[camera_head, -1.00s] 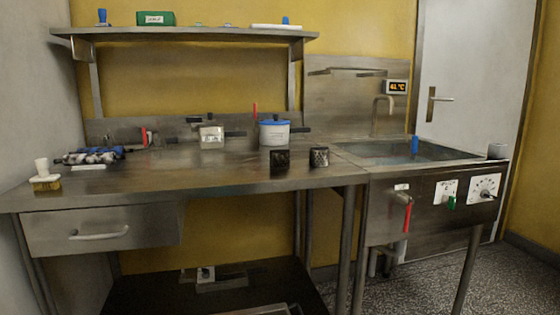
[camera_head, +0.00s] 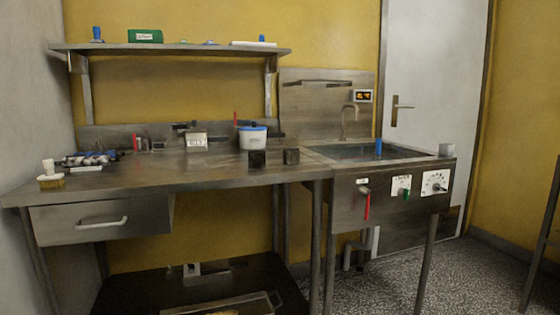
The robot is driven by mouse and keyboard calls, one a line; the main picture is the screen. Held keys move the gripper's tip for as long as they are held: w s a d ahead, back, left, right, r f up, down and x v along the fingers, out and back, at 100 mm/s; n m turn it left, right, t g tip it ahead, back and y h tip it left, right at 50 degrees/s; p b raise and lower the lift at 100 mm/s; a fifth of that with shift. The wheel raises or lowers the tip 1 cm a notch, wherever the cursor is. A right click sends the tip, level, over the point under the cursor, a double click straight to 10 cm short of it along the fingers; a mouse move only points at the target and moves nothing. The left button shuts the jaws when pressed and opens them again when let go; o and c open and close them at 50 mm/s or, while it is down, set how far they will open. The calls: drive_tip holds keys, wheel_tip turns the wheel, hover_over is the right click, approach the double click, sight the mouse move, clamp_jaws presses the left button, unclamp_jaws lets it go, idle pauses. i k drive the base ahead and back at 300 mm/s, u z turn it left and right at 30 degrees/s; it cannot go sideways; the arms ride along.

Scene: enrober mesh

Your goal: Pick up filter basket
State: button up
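Two small dark cylinders stand near the front right edge of the steel worktop (camera_head: 130,180). The left one (camera_head: 257,158) looks plain and black. The right one, which looked mesh-sided a second ago and seems to be the filter basket (camera_head: 291,156), stands upright just beside it, close to the sink. A small gap separates the two. Fine detail is too blurred now to tell the mesh apart. My gripper is not in view.
A white pot with a blue lid (camera_head: 252,138) stands behind the cylinders. The sink (camera_head: 350,152) adjoins on the right, with a grey cup (camera_head: 446,150) at its corner. A shelf (camera_head: 170,49) hangs above. The worktop's middle front is clear.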

sight(257, 159)
drive_tip(key=z, duration=0.7)
drive_tip(key=i, duration=0.9)
drive_tip(key=u, duration=0.7)
